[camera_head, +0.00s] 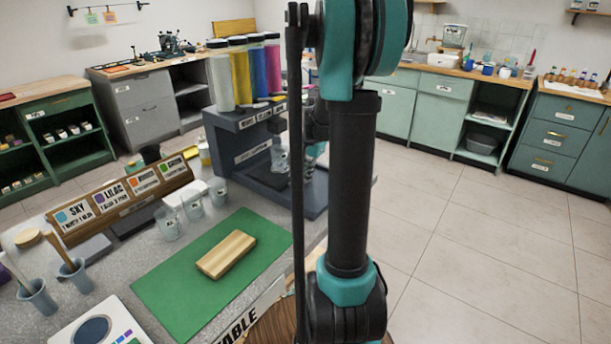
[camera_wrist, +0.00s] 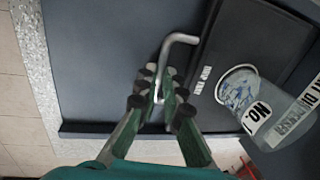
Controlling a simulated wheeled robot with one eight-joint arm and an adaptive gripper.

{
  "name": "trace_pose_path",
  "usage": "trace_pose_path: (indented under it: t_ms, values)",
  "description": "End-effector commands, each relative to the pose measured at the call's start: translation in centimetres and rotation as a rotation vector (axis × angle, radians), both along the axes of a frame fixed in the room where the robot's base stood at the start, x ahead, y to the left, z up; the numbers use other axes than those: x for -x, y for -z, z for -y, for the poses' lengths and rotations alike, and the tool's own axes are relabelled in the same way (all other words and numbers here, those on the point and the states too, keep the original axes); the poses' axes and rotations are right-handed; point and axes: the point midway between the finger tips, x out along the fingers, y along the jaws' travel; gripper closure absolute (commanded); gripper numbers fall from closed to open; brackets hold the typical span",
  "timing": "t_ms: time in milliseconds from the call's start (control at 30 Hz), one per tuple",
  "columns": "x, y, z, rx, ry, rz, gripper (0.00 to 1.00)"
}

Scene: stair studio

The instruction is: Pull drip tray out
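The dark drip tray (camera_wrist: 215,50), with a white "DRIP TRAY" label, lies at the upper right of the wrist view. A bent metal rod handle (camera_wrist: 180,38) stands at its left side. My gripper (camera_wrist: 160,85) has its green fingers close together on both sides of the handle's lower end, and they appear shut on it. The exact contact is partly hidden by the dark finger pads. A clear labelled cup (camera_wrist: 262,108) is at the tray's right part.
The dark dispenser stand (camera_head: 238,132) holds several coloured tubes (camera_head: 240,75). Clear cups (camera_head: 168,225), a green mat (camera_head: 160,285) with a wooden block (camera_head: 226,254), and a labelled rack (camera_head: 125,190) share the counter. Open tiled floor (camera_head: 470,245) lies to the right.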

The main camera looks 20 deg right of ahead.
Motion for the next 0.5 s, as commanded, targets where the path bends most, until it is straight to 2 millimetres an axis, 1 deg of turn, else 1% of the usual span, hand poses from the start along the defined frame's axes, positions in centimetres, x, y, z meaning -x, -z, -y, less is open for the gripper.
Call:
trace_pose_path:
  t_ms: [500]
  values:
    - [0.12, -0.02, 0.10, 0.000, 0.000, 0.000, 1.00]
